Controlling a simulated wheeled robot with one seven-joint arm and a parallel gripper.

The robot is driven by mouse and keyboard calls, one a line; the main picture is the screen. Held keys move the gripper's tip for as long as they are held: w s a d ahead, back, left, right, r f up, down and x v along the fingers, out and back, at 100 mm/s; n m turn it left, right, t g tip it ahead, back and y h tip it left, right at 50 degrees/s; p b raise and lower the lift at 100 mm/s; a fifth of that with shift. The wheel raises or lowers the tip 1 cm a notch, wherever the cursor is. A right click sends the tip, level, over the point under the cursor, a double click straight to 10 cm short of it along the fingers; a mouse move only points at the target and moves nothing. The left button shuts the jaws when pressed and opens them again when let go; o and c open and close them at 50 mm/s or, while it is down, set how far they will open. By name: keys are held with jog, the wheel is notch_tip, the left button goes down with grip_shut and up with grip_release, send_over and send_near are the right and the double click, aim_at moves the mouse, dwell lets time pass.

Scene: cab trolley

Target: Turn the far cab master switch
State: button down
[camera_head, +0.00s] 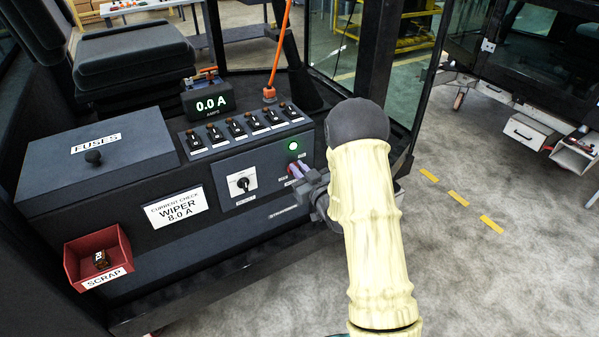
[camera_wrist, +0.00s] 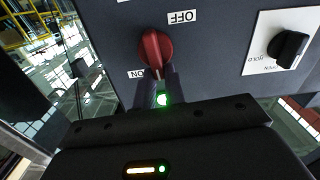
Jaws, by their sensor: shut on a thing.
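The red master switch knob (camera_wrist: 155,47) is on the dark panel in the wrist view, between an OFF label (camera_wrist: 183,17) and an ON label (camera_wrist: 136,74). Its narrow end points down in that view, between the two fingers of my gripper (camera_wrist: 160,82). The fingers are shut on the knob. In the head view my gripper (camera_head: 298,171) is at the right end of the console's front face, and the knob is mostly hidden by the fingers. A green lamp (camera_head: 293,145) beside the switch is lit; it also shows between the fingers in the wrist view (camera_wrist: 162,99).
A black rotary knob (camera_head: 243,184) on a white plate is left of the switch. Several toggle switches (camera_head: 236,128) line the console top, near a meter (camera_head: 208,104) reading 0.0 A. A red scrap bin (camera_head: 98,256) is at lower left. Cab posts stand close by my arm.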

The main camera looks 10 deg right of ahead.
jog(key=n+b, duration=0.3)
jog(key=b, duration=0.1)
jog(key=a+f+n+b, duration=0.1)
jog(key=n+b, duration=0.2)
jog(key=b, duration=0.2)
jog(key=n+b, duration=0.3)
jog(key=b, duration=0.2)
jog(key=shift+s+a+f, duration=0.25)
jog(key=shift+a+f, duration=0.1)
jog(key=n+b, duration=0.3)
jog(key=b, duration=0.2)
jog(key=f+n+b, duration=0.1)
jog(key=n+b, duration=0.1)
jog(key=b, duration=0.1)
jog(key=shift+s+a+n, duration=0.1)
jog(key=shift+a+n, duration=0.15)
jog(key=shift+n, duration=0.05)
jog(key=n+b, duration=0.2)
jog(key=b, duration=0.1)
jog(key=shift+n+b, duration=0.3)
jog(key=shift+b, duration=0.05)
jog(key=c, duration=1.5)
grip_release()
jog(key=shift+o, duration=0.2)
